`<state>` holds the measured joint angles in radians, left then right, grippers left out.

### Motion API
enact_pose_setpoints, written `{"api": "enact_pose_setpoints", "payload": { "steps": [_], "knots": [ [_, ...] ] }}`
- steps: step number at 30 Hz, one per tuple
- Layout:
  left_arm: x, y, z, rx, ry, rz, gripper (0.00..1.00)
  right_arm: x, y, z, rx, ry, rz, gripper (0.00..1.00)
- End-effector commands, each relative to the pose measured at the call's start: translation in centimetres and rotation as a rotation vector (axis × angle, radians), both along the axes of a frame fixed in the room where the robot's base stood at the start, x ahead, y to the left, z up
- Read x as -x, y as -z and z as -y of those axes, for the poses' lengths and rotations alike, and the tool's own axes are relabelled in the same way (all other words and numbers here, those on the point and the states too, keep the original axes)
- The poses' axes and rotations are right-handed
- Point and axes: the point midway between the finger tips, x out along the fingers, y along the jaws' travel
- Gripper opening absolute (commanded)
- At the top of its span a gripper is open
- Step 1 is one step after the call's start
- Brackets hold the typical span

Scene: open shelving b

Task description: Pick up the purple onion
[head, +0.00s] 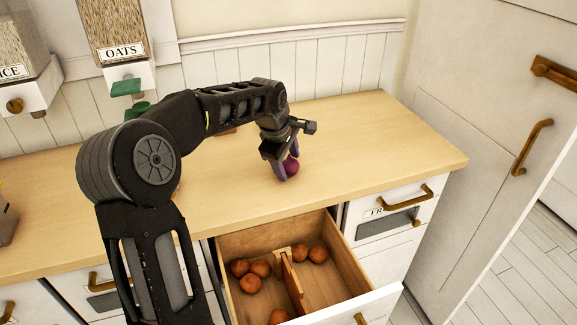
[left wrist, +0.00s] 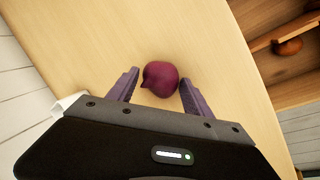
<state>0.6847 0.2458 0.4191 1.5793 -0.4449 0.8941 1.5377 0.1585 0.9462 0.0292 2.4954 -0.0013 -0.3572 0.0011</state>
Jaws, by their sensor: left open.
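The purple onion (head: 291,165) sits on the wooden countertop (head: 375,140). In the left wrist view the onion (left wrist: 160,78) lies between the tips of my left gripper's two fingers, a little toward the far end. My left gripper (head: 284,170) points down at the onion and is open, with a finger on either side. In the left wrist view a small gap shows at the left finger, and the right finger is very close to the onion; I cannot tell if it touches. The gripper partly hides the onion in the head view. My right gripper is not in view.
An open drawer (head: 338,225) below the counter holds several brown onions (head: 250,283) and a wooden divider (head: 290,282). Dispensers, one labelled OATS (head: 122,52), hang at the back left. A tall white cabinet (head: 470,100) stands at right. The counter right of the onion is clear.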

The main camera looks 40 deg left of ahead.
Motion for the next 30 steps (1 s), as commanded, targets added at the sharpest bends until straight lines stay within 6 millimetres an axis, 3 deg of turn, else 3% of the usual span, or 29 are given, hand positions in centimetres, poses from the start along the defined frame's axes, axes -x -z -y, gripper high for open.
{"api": "enact_pose_setpoints", "payload": {
  "steps": [10, 30],
  "knots": [
    [0.0, -0.03, -0.01, 0.0, 0.0, 0.0, 0.58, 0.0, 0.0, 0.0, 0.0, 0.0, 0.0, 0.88],
    [0.01, -0.03, -0.01, 0.0, 0.0, 0.0, 0.03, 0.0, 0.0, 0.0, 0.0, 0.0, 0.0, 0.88]
  ]
}}
